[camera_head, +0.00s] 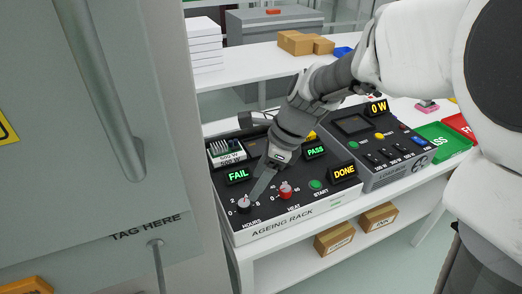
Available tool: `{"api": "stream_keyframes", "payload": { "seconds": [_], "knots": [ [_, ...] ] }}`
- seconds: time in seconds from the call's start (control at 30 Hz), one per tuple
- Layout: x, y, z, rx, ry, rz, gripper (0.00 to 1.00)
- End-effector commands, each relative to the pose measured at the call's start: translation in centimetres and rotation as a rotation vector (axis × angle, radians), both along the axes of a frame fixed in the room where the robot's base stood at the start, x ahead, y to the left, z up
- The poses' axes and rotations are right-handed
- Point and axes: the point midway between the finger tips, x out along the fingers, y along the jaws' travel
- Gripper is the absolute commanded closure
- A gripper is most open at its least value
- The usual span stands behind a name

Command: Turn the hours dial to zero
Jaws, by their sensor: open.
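I cannot tell whether a fingertip touches the dial.
A red heat dial (285,190) sits close to the right of my gripper, then a green start button (316,184). A grey cabinet (120,130) with a handle fills the left. A load box (365,140) stands right.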

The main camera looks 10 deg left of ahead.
Motion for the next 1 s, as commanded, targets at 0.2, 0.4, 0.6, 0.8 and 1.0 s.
{"api": "stream_keyframes", "payload": {
  "seconds": [0.2,0.4,0.6,0.8,1.0],
  "knots": [
    [-0.1,1.8,-4.5,-0.001,0.002,0.002,0.26],
    [-0.1,2.7,-6.7,-0.001,0.002,0.001,0.26],
    [-0.1,3.0,-7.3,-0.001,0.000,0.001,0.26],
    [-0.1,3.0,-7.3,-0.001,0.000,0.001,0.26],
    [-0.1,3.0,-7.3,-0.001,0.000,0.001,0.60]
  ]
}}
